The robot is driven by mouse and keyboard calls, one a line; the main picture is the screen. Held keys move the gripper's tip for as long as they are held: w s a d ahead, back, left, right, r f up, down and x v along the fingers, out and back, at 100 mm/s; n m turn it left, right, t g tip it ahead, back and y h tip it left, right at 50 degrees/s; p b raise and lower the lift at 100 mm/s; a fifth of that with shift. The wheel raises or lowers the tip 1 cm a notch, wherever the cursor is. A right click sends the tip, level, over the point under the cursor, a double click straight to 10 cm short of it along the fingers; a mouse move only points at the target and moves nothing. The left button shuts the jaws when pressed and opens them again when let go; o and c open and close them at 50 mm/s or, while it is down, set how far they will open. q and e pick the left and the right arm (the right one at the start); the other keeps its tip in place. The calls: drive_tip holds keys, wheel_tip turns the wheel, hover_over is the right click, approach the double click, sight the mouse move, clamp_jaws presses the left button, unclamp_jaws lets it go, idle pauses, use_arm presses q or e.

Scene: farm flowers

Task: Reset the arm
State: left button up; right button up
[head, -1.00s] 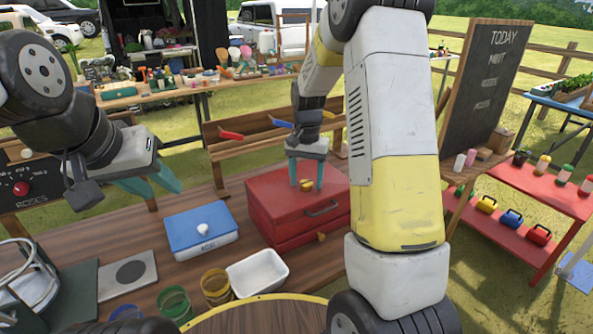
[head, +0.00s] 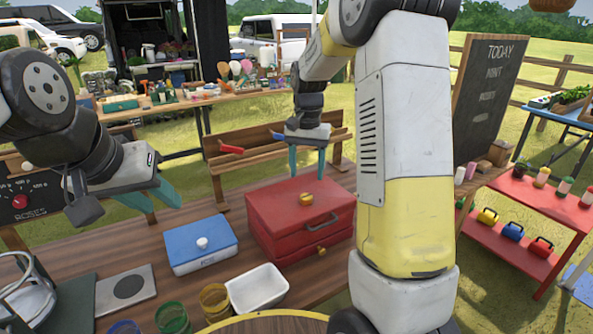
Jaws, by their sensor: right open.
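My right gripper (head: 307,160) is open and empty, with its teal fingers apart and pointing down. It hangs above the red box (head: 279,222), clear of the brass knob (head: 306,199) on the lid. The red box is closed and has a dark handle on its front. My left gripper (head: 155,203) is at the left, its teal fingers pointing down to the right over the table's back edge. The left fingers look apart with nothing visible between them. My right arm's large white and yellow link hides part of the table's right side.
A blue-lidded box (head: 199,244), a white tray (head: 257,288), jars (head: 215,301) and a grey plate (head: 124,290) stand on the wooden table. A wooden rack (head: 277,149) with a red-handled tool stands behind the red box. A chalkboard (head: 488,95) stands at right.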

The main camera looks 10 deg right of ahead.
drive_tip(key=s+r+n+t+y, duration=0.2)
drive_tip(key=s+r+t, duration=0.1)
drive_tip(key=s+r, duration=0.7)
drive_tip(key=s+a+r+n+t, duration=0.1)
drive_tip(key=s+a+n+t, duration=0.1)
drive_tip(key=s, duration=1.2)
drive_tip(key=shift+s+n+t, duration=0.3)
drive_tip(key=shift+n+t, duration=0.3)
drive_tip(key=shift+n, duration=0.3)
drive_tip(key=shift+a+r, duration=0.1)
drive_tip(key=shift+c, duration=0.5)
